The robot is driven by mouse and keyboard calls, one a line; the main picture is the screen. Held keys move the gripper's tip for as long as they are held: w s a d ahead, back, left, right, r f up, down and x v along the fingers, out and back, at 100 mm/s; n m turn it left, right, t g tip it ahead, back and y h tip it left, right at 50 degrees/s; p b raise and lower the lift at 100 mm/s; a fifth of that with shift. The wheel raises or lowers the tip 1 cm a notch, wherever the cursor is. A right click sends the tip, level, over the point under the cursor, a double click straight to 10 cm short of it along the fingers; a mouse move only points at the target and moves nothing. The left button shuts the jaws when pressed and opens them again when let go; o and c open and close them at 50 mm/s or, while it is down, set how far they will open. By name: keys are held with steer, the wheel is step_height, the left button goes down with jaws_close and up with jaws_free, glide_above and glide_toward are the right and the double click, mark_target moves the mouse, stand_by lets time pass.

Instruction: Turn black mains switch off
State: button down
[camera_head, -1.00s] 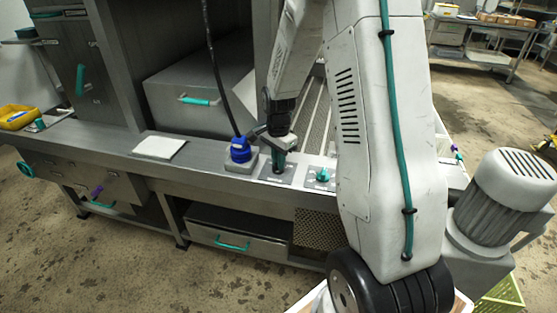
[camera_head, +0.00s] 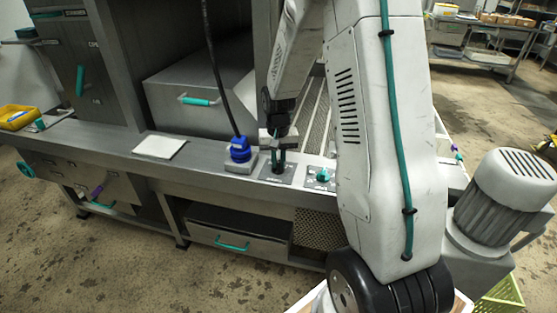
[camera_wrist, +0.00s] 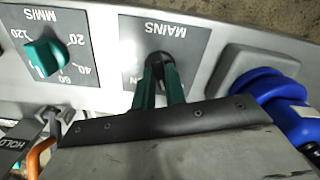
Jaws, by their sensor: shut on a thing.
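The black mains switch (camera_wrist: 159,60) is on a grey plate marked MAINS (camera_wrist: 190,34) in the wrist view. My gripper (camera_wrist: 160,78) reaches down to it with two green fingers, one on each side, shut on the knob. The fingers hide part of the knob and some of the plate's lettering, so its exact setting cannot be read. In the head view my gripper (camera_head: 278,160) stands over the mains plate (camera_head: 277,172) on the counter, and the switch itself is mostly hidden there.
A blue plug (camera_head: 239,149) with a black cable stands close on the other side. A white sheet (camera_head: 159,147) lies farther left on the counter.

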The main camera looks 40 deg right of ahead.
mark_target(278, 163)
steer(key=n, duration=0.4)
steer(key=shift+w+r+n, duration=0.1)
steer(key=shift+w+n, duration=0.05)
steer(key=shift+n, duration=0.15)
stand_by(0.4)
steer(key=c, duration=1.4)
jaws_free()
steer(key=shift+c, duration=0.2)
step_height(278, 163, up, 8)
steer(key=shift+f, duration=0.1)
